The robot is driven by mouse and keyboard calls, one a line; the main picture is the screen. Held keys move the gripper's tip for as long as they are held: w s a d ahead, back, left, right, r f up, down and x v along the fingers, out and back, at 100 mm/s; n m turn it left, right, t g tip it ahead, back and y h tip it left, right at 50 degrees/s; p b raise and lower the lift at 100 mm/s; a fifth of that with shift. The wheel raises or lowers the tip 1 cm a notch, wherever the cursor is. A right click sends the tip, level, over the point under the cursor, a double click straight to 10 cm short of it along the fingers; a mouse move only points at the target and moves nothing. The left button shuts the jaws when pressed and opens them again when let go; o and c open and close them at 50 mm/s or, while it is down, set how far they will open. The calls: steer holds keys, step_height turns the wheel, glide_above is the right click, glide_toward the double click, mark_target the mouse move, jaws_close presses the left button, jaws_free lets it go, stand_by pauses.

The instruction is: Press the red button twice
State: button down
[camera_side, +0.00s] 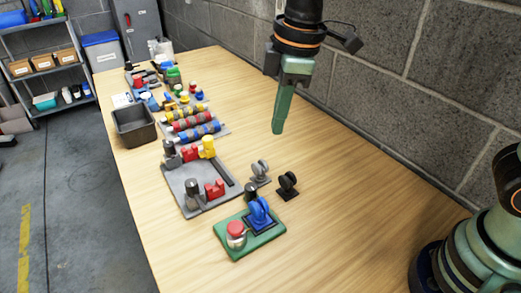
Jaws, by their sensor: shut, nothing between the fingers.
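The red button (235,228) sits on a clear-looking round housing at the left part of a green base plate (264,236), near the front of the table. A blue wheel-like part (259,211) stands on the same plate, right of the button. My gripper (278,128) points down above the table, up and to the right of the button and well apart from it. Its green fingers are shut with nothing between them. The button is in plain view and nothing touches it.
A grey plate (193,205) with red and yellow parts lies behind the green plate. Grey (260,172) and black (287,184) wheel parts stand nearby. A dark bin (134,126) and several coloured parts lie farther back. A block wall (400,80) borders the table's right side. The right tabletop is clear.

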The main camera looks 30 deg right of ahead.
mark_target(237, 227)
steer(key=s+a+f+n+g, duration=0.1)
steer(key=a+f+n, duration=0.2)
steer(key=a, duration=0.7)
steer(key=shift+s+f+n+h, duration=0.3)
steer(key=shift+n, duration=0.9)
steer(key=shift+f, duration=0.1)
step_height(237, 227, down, 14)
steer(key=shift+r, duration=0.1)
steer(key=shift+f, duration=1)
step_height(237, 227, up, 14)
steer(key=shift+r, duration=0.2)
